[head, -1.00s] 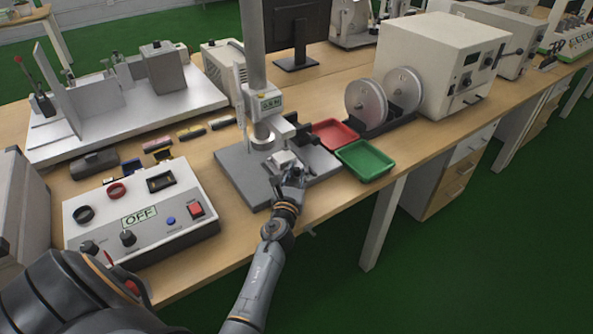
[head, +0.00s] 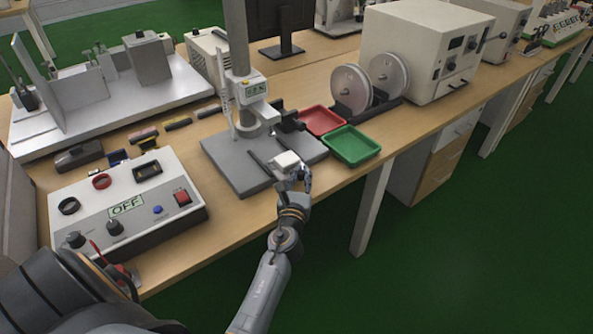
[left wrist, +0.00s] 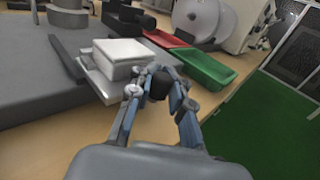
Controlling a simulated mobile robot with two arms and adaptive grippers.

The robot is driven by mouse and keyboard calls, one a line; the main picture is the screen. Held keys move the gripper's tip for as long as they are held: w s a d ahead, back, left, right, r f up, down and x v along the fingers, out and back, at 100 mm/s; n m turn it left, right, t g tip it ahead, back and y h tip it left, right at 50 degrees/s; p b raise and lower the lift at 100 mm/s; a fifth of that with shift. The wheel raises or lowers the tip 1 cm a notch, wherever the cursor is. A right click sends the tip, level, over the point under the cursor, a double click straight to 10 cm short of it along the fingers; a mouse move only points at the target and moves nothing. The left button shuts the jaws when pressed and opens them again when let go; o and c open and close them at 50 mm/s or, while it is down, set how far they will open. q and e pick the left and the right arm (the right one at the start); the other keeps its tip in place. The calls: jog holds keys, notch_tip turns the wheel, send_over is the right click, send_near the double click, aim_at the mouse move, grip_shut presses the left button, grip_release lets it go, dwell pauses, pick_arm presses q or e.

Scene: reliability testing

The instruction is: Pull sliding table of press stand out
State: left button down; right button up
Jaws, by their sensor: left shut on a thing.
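The press stand (head: 240,160) stands on the bench with a grey base plate and a vertical column. Its sliding table (head: 285,160) carries a white block and sits at the front edge of the base; it also shows in the left wrist view (left wrist: 120,52). My left gripper (head: 301,178) is at the front of the sliding table. In the left wrist view its fingers (left wrist: 160,88) are closed around a dark knob (left wrist: 160,82) in front of the white block. My right gripper is not in view.
A green tray (head: 351,146) and a red tray (head: 322,120) lie right of the stand. A control box reading OFF (head: 125,205) stands to the left. The bench's front edge is close to my gripper, with open floor beyond.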

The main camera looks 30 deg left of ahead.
pick_arm(q)
jog(key=shift+s+f, duration=0.15)
jog(key=shift+f, duration=0.05)
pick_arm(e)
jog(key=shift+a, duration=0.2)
pick_arm(q)
jog(key=c, duration=1.5)
grip_release()
jog(key=shift+s+r, duration=0.1)
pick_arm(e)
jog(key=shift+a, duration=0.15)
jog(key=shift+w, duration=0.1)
pick_arm(q)
jog(key=shift+s+d, duration=0.15)
jog(key=shift+s, duration=0.1)
jog(key=v, duration=0.7)
jog(key=shift+s, duration=0.2)
